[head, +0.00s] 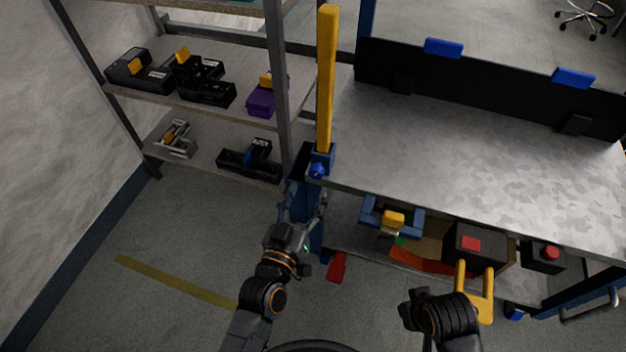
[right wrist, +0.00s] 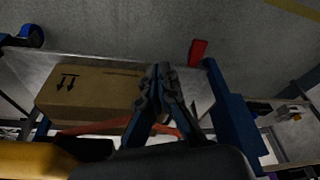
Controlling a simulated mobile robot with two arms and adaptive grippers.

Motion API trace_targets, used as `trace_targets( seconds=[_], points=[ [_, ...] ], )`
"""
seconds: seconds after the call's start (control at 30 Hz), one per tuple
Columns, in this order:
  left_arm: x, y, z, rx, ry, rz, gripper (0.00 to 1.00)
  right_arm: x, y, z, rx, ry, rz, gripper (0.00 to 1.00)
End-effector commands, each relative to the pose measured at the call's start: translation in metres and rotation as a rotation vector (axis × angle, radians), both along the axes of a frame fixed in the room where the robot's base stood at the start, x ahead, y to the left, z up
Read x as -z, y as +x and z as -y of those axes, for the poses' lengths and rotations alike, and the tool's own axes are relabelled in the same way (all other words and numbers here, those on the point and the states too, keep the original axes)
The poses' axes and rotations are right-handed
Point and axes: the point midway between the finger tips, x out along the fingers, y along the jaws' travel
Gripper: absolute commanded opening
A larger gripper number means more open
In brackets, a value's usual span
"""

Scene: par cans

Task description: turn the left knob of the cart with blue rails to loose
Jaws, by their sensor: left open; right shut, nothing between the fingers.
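The cart (head: 480,150) has a grey top and blue legs. A blue knob (head: 318,168) sits at its left corner, on the blue clamp under an upright yellow post. My left gripper (head: 302,207) is open and empty, just below the knob and in front of the blue left leg. It looks apart from the knob, though the exact gap is hard to judge. My right gripper (right wrist: 158,72) is shut and empty in the right wrist view, over the lower-shelf area. In the head view my right wrist hides its fingers.
A cardboard box (right wrist: 95,95) lies low. A red pedal (head: 337,266) is near the floor. Shelves (head: 215,105) stand left.

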Motion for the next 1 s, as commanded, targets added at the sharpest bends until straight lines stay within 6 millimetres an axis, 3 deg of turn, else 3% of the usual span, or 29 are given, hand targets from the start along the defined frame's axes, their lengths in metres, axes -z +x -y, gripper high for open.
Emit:
trace_targets(
  seconds=[0.1, 0.3, 0.67, 0.93, 1.0],
  points=[
    [0.001, 0.022, 0.007, -0.001, -0.001, 0.002, 0.54, -0.011, -0.002, 0.001, 0.001, 0.001, 0.008, 0.0],
    [0.001, 0.042, 0.013, -0.001, 0.0, 0.0, 0.54, -0.025, -0.004, 0.001, 0.002, 0.0, 0.013, 0.0],
    [0.0, 0.046, 0.015, -0.001, 0.001, -0.001, 0.54, -0.029, -0.005, 0.001, 0.002, 0.0, 0.015, 0.0],
    [0.0, 0.046, 0.015, -0.001, 0.001, -0.001, 0.01, -0.029, -0.004, 0.001, 0.002, 0.0, 0.015, 0.0],
    [0.0, 0.046, 0.014, -0.001, 0.001, -0.001, 0.0, -0.029, -0.004, 0.001, 0.002, 0.0, 0.016, 0.0]
  ],
)
